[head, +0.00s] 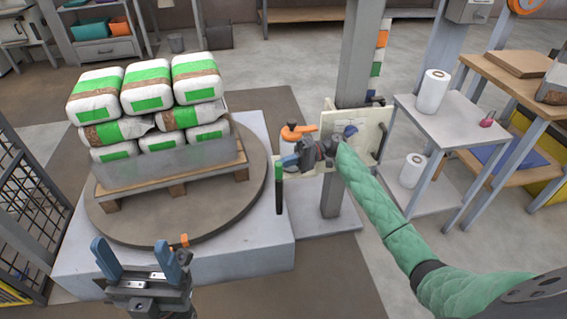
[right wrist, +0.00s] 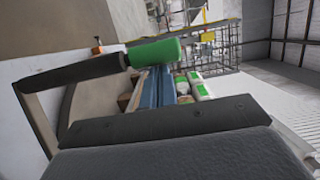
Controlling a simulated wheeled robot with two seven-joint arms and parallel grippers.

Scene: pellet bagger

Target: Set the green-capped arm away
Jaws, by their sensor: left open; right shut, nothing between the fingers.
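The green-capped arm is a dark rod (head: 279,201) with a green end (head: 279,173), at the left side of the wrapper's carriage in the head view. In the right wrist view the green end (right wrist: 156,52) lies across the tips of my fingers, and the dark rod (right wrist: 75,72) runs left. My right gripper (head: 288,161) is shut and empty, close beside the green end. I cannot tell whether they touch. My left gripper (head: 138,254) is open and empty, low at the left, in front of the turntable (head: 237,208).
Green-banded bags (head: 147,84) are stacked on a wooden pallet (head: 170,189) on the turntable. A grey column (head: 358,55) carries a pale panel (head: 366,131) and an orange handle (head: 298,131). A side table (head: 455,118) with white rolls stands right. A mesh fence (head: 38,190) stands left.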

